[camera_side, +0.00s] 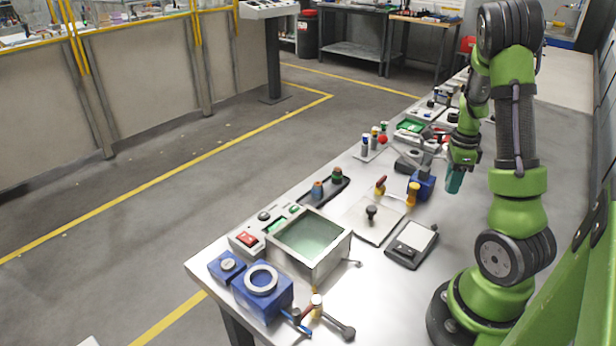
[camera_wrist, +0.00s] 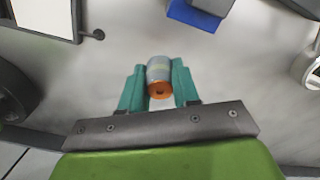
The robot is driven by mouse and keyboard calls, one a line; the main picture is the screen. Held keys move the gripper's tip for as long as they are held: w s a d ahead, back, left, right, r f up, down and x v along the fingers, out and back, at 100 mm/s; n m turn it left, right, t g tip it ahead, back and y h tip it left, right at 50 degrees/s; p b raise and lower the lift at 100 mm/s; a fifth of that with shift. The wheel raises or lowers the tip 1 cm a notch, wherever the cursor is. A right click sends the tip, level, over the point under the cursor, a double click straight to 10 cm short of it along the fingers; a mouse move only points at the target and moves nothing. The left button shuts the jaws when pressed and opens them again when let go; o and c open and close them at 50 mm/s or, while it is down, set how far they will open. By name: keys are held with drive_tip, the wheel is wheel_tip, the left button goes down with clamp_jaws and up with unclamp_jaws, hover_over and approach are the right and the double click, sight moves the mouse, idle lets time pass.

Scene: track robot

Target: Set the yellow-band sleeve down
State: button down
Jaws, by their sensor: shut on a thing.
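The sleeve (camera_wrist: 158,73) in my gripper is a grey cylinder with an orange end and a faint yellowish band. My gripper (camera_wrist: 159,88) has teal fingers, one on each side of the sleeve, shut on it in the wrist view. The orange end faces the wrist camera. In the side view my gripper (camera_side: 454,180) points down over the right part of the bench, beside a blue block (camera_side: 424,184). The sleeve is mostly hidden by the fingers there, and I cannot tell its height above the bench.
The bench (camera_side: 352,318) holds a black tray (camera_side: 312,201) with two sleeves, a rack (camera_side: 371,155) with several upright pieces, a dark scale (camera_side: 411,245), a plate with a black knob (camera_side: 371,212), and a glass-topped box (camera_side: 311,241). Bare bench shows around the sleeve in the wrist view.

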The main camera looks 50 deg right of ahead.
drive_tip(key=w+a+r+n, duration=0.5)
drive_tip(key=w+a+n, duration=0.65)
drive_tip(key=n, duration=0.55)
drive_tip(key=w+a+r+n, duration=0.4)
drive_tip(key=a+n, duration=0.3)
drive_tip(key=a, duration=0.2)
drive_tip(key=w+a+r+n, duration=0.35)
drive_tip(key=a+n, duration=0.25)
drive_tip(key=a, duration=0.4)
drive_tip(key=s+d+f+m, duration=0.3)
drive_tip(key=s+d+f, duration=0.2)
drive_tip(key=d+f, duration=0.4)
drive_tip(key=shift+n, duration=0.3)
drive_tip(key=shift+w+d+f, duration=0.65)
drive_tip(key=shift+w+d, duration=0.4)
drive_tip(key=shift+w, duration=1.45)
drive_tip(key=shift+w+d+f, duration=0.65)
drive_tip(key=shift+w+d, duration=0.35)
drive_tip(key=shift+w, duration=1.55)
drive_tip(key=shift+w+d+f, duration=0.65)
drive_tip(key=shift+w+d, duration=0.4)
drive_tip(key=shift+w, duration=1.45)
drive_tip(key=shift+f, duration=0.25)
